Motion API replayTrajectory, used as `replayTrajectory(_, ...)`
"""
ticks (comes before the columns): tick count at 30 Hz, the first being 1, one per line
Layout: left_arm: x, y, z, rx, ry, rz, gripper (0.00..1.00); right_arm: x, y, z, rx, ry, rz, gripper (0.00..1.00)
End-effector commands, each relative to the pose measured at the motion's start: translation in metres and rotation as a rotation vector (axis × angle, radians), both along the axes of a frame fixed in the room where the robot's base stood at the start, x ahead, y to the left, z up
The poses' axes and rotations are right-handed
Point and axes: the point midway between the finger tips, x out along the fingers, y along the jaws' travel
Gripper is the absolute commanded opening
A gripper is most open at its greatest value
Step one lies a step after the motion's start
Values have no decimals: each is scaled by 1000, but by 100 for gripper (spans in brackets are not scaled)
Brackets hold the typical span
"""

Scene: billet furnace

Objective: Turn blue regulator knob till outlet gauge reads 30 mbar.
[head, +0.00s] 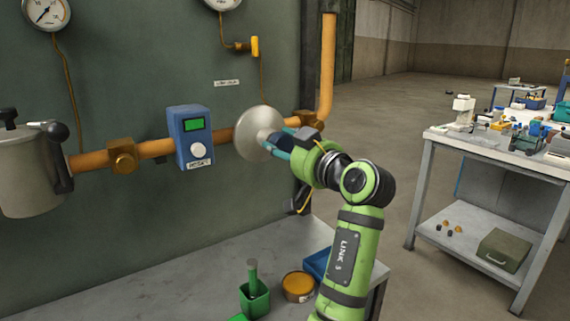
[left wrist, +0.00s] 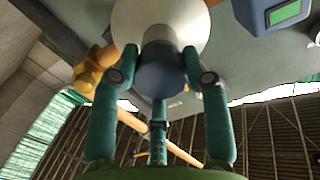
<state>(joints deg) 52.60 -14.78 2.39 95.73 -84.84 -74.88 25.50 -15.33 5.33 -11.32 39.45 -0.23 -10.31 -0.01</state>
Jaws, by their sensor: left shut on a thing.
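The blue regulator knob (left wrist: 163,72) sticks out from the front of a round, pale silver regulator body (head: 254,134) on the orange pipe. My left gripper (head: 281,142) is shut on the knob, its teal fingers around it. In the left wrist view, the left gripper (left wrist: 160,62) has two fingers against the knob's sides and a third beyond it. In the head view the fingers partly hide the knob. Two round gauges show at the top, a left one (head: 46,12) and a right one (head: 222,3). The right one is mostly cut off; its reading cannot be seen. My right gripper is out of view.
A blue box with a green display (head: 194,125) sits on the pipe left of the regulator. A metal canister (head: 28,175) is at far left. A green container (head: 254,298) and an orange-lidded tin (head: 298,287) stand on the bench below. A cluttered workbench (head: 426,190) stands at right.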

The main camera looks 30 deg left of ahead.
Motion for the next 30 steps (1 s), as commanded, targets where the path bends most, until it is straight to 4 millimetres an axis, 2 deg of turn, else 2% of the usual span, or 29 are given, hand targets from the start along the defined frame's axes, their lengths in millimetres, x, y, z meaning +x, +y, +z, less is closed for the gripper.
replayTrajectory(1, -1, 1, 1, -6, -57, 1, 14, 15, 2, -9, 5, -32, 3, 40)
replayTrajectory(6, -2, 2, 2, -69, -206, 1, 14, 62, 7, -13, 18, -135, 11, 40)
replayTrajectory(14, -2, 2, 3, -162, -434, 0, 14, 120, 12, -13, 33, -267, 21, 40)
replayTrajectory(30, -3, 2, 5, -329, -835, 0, 14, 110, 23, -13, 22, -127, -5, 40)
